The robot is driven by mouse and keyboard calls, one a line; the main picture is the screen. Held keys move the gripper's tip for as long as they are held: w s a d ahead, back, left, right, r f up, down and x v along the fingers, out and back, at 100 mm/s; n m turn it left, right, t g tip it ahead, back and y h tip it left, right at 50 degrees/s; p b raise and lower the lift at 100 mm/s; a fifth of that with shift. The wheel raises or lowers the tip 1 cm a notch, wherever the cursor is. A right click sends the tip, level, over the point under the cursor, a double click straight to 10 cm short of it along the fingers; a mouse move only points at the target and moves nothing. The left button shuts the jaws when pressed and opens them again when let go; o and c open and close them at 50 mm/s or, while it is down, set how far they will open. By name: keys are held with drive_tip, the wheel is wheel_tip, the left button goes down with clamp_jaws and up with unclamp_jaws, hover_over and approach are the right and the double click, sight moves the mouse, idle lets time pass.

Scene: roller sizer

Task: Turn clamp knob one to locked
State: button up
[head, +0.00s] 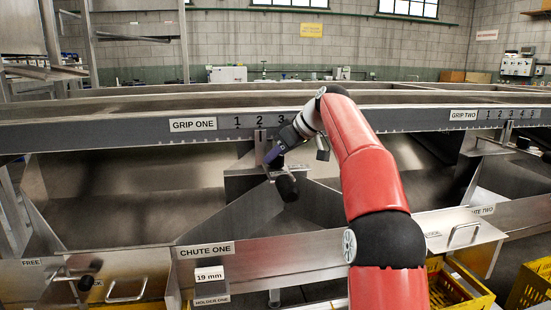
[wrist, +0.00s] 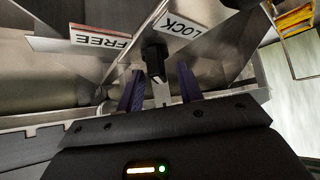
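My gripper (head: 274,158) is at the grip one bracket (head: 240,185), below the GRIP ONE scale (head: 194,125). In the wrist view its two purple fingers (wrist: 158,86) stand apart with a gap between them. A small black knob (wrist: 154,52) shows just beyond the fingertips, between a FREE label (wrist: 100,39) and a LOCK label (wrist: 183,23). I cannot tell whether the fingers touch it, or which label it points to. In the head view a black round part (head: 287,188) hangs just below my gripper. My fingers partly hide the bracket there.
A long grey rail runs across, with the GRIP TWO scale (head: 464,115) at right. The CHUTE ONE panel (head: 206,250) and a 19 mm sign (head: 210,275) stand in front. Another FREE label (head: 32,262) is at left. Yellow crates (head: 458,288) stand low at right.

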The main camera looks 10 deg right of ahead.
drive_tip(key=shift+w+a+f, duration=0.25)
drive_tip(key=shift+f, duration=0.1)
drive_tip(key=shift+c, duration=0.3)
clamp_jaws()
drive_tip(key=shift+m, duration=0.4)
drive_tip(key=m+t+h+b, duration=0.1)
drive_tip(key=m+h, duration=0.1)
drive_tip(key=m, duration=0.1)
drive_tip(key=shift+a+t+h, duration=0.1)
drive_tip(key=shift+t+h, duration=0.3)
drive_tip(key=m+h, duration=0.1)
drive_tip(key=m, duration=0.1)
drive_tip(key=shift+r+m+t+h+p, duration=0.1)
drive_tip(key=shift+m+t+h+p, duration=0.2)
drive_tip(key=shift+m+h, duration=0.1)
drive_tip(key=shift+m+h+p, duration=0.5)
drive_tip(key=shift+m+h, duration=0.3)
drive_tip(key=shift+m, duration=0.3)
